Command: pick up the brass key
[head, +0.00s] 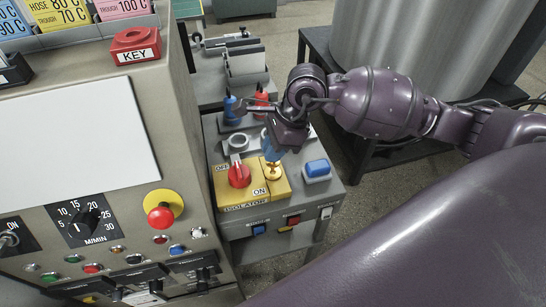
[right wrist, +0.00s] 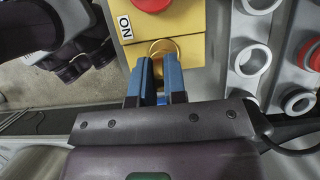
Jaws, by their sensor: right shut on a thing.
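The brass key (head: 272,174) stands at the right part of the yellow isolator plate (head: 245,197), beside the red knob (head: 239,175). My right gripper (head: 272,154) is over it, pointing down, its blue fingers shut on the key's upper part. In the right wrist view the brass key (right wrist: 163,48) shows as a rounded gold shape between and beyond the blue fingertips (right wrist: 157,75). The fingers hide part of it, and I cannot tell whether it is still seated in the plate. My left gripper is in neither view.
A red KEY holder (head: 136,45) sits on the machine cabinet at upper left. Blue and red handled tools (head: 262,96) and a grey ring (head: 238,141) stand behind the plate. A blue button (head: 317,168) is close on the right. A large metal drum (head: 410,45) stands behind my arm.

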